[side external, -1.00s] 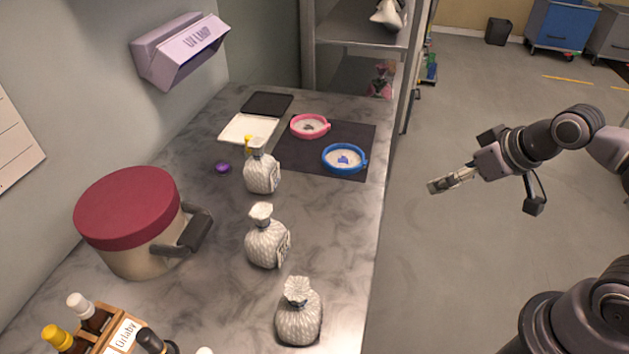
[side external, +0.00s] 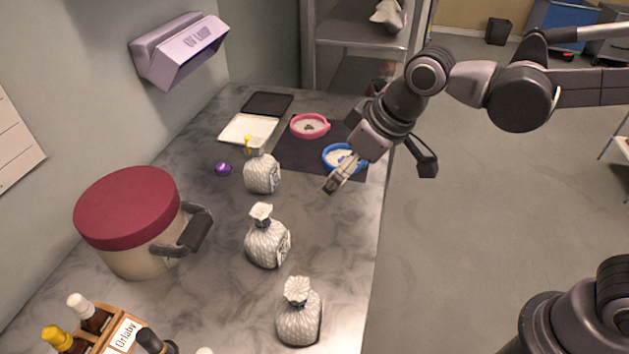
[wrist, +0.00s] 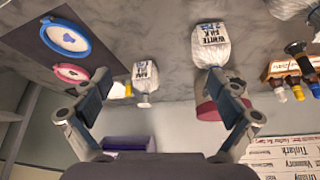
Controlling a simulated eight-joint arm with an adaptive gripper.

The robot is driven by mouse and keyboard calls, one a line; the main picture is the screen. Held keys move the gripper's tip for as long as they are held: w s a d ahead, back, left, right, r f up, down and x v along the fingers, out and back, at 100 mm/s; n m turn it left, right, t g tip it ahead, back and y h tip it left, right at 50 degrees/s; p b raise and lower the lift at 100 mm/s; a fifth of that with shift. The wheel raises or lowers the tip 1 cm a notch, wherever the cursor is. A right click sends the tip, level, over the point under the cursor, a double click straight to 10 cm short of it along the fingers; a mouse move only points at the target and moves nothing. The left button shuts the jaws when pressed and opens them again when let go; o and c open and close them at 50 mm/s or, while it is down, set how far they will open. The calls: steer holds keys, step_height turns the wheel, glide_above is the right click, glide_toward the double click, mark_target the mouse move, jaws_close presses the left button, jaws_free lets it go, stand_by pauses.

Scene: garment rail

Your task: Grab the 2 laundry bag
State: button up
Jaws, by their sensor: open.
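Three pale, woven-looking laundry bags with tied necks stand upright in a line on the marble counter: the far bag (side external: 262,174), the middle bag (side external: 267,240) and the near bag (side external: 299,316). My gripper (side external: 332,186) is open and empty above the counter's right side, to the right of the far bag and apart from it. In the wrist view, my gripper's fingers (wrist: 158,78) are spread, with the far bag (wrist: 146,77) showing between them. The middle bag (wrist: 210,44) shows near the right finger, its label seeming to read "WHITE SILK". The near bag (wrist: 294,7) is cut off at the corner.
A blue-rimmed dish (side external: 335,153), partly behind my gripper, and a pink dish (side external: 309,126) sit on a dark mat. A red-lidded pot (side external: 130,215) stands left. A bottle rack (side external: 120,336) is at front left. A UV lamp box (side external: 180,50) hangs on the wall.

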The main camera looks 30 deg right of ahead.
mark_target(268, 232)
steer(key=a+f, duration=0.2)
steer(key=a, duration=0.2)
steer(key=w+a+f+n+g, duration=0.1)
steer(key=a+f, duration=0.1)
steer(key=a, duration=0.2)
steer(key=w+a+f+n, duration=0.1)
steer(key=a+f, duration=0.1)
steer(key=a, duration=0.2)
steer(key=shift+a+f, duration=0.2)
steer(key=shift+a, duration=0.1)
steer(key=shift+s+x, duration=0.2)
steer(key=shift+x, duration=2.95)
steer(key=c, duration=1.4)
